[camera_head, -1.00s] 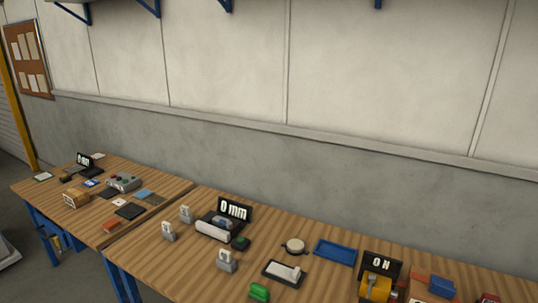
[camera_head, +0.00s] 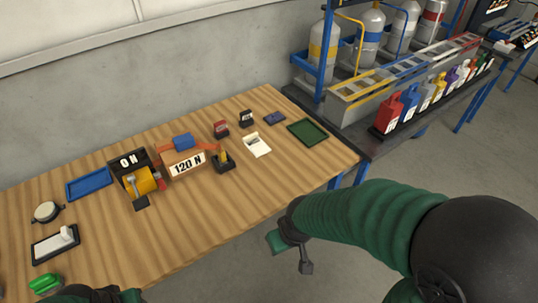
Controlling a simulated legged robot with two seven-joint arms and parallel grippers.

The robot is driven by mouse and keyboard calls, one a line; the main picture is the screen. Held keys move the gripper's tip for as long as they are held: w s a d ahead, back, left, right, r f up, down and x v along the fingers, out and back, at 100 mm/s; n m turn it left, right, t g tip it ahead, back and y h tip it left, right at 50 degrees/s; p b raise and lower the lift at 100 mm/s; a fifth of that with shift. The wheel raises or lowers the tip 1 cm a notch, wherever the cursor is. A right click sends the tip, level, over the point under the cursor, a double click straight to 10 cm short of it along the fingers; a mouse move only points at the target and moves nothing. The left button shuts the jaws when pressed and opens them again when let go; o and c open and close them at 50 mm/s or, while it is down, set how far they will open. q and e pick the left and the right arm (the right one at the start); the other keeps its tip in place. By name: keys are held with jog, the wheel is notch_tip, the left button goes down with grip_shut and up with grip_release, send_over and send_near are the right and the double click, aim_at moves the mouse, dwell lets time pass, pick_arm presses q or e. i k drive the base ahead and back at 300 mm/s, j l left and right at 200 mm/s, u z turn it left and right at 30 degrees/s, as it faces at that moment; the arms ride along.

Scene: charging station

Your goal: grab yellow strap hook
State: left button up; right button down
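A yellow rounded part (camera_head: 141,181), which looks like a strap spool, sits in a black device with a "0 N" display on the wooden table, left of centre. A grey metal piece lies across its front; I cannot clearly tell whether this is the hook. My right gripper (camera_head: 291,256) is open and empty, in front of the table's right front edge and well away from both yellow pieces. My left arm (camera_head: 98,294) only just shows at the bottom left; its fingers cannot be made out.
An orange-brown "120 N" box (camera_head: 185,163) with a blue part on top stands between the yellow pieces. A blue tray (camera_head: 90,183), a round dial (camera_head: 46,211) and a green tray (camera_head: 307,131) lie around. The front middle of the table is clear. Gas cylinders (camera_head: 325,50) stand at the back right.

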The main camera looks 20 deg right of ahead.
aim_at(222, 159)
jog(key=z, duration=0.4)
jog(key=i+l, duration=0.15)
jog(key=i, duration=0.25)
jog(key=i+l+u, duration=0.1)
jog(key=i+u, duration=0.15)
jog(key=u, duration=0.2)
jog(key=i+l+u, duration=0.25)
jog(key=u, duration=0.2)
jog(key=i+l+u, duration=0.2)
jog(key=u, duration=0.2)
jog(key=l+u, duration=0.1)
jog(key=u, duration=0.25)
